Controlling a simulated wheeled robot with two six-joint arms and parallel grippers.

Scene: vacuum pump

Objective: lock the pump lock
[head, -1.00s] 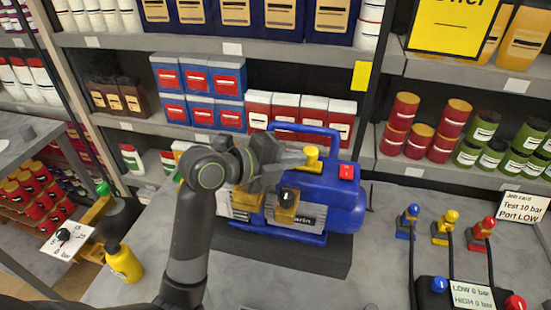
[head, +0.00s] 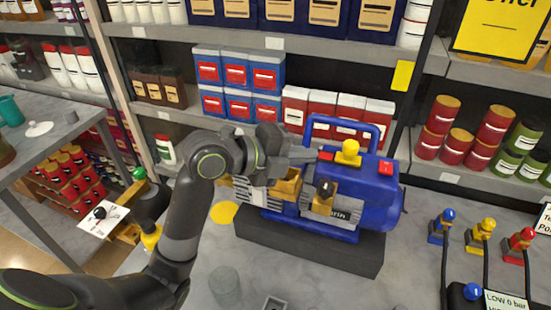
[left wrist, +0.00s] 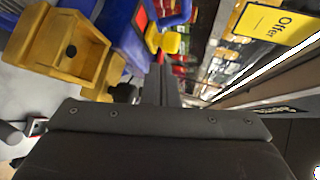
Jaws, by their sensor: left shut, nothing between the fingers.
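The blue pump (head: 378,205) stands on a dark block, with a yellow knob (head: 348,151) and red patches on top. On its front are a brass box with a black knob (head: 325,190) and another brass box (head: 286,187) to its left. I cannot tell which part is the lock. My left gripper (head: 312,155) is shut and empty, just left of the yellow knob above the brass boxes. In the left wrist view its shut fingers (left wrist: 160,85) point toward the pump, with a brass box (left wrist: 68,52) at upper left. My right gripper is out of view.
Blue, yellow and red port fittings (head: 480,235) with hoses stand at the right. Shelves of cans and boxes (head: 238,75) close off the back.

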